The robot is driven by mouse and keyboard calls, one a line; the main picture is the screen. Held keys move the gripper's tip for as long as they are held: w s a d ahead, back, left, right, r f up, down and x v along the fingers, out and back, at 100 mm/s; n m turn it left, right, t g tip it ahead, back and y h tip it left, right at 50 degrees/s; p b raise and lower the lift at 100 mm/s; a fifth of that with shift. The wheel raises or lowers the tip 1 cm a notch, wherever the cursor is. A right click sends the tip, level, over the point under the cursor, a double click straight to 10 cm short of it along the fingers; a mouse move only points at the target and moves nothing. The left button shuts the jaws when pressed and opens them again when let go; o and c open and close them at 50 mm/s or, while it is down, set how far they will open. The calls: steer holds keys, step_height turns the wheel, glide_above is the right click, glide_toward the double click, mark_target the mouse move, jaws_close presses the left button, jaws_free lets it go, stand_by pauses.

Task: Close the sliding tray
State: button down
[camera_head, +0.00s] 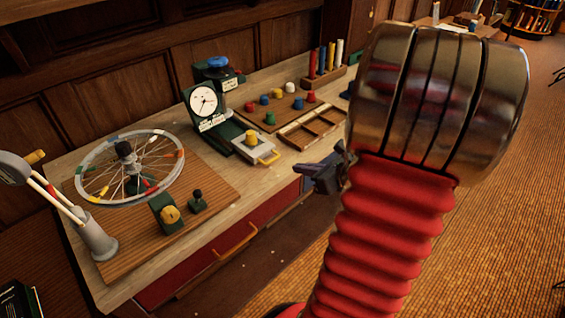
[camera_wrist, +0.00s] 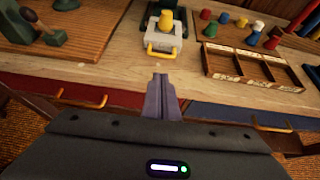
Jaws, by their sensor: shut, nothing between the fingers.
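The sliding tray (camera_head: 243,147) is light grey with a yellow pull handle (camera_head: 269,159). It sticks out from the base of a green dial device (camera_head: 203,103) on the bench. A yellow piece (camera_head: 251,138) sits on the tray. In the wrist view the tray (camera_wrist: 176,42) and its yellow handle (camera_wrist: 163,54) lie just ahead of my fingertips. My gripper (camera_head: 298,169) is shut and empty, in front of the bench edge and apart from the handle. It also shows shut in the wrist view (camera_wrist: 160,78).
A compartment box (camera_head: 312,128) and a board of coloured pegs (camera_head: 270,114) stand right of the tray. A spoked wheel (camera_head: 98,196) on a wooden board is at the left. Red (camera_head: 196,262) and blue (camera_wrist: 228,113) drawer fronts with yellow handles are below the bench top.

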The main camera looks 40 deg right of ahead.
steer(key=x, duration=0.7)
steer(key=shift+w+r, duration=0.1)
steer(key=shift+w, duration=1.05)
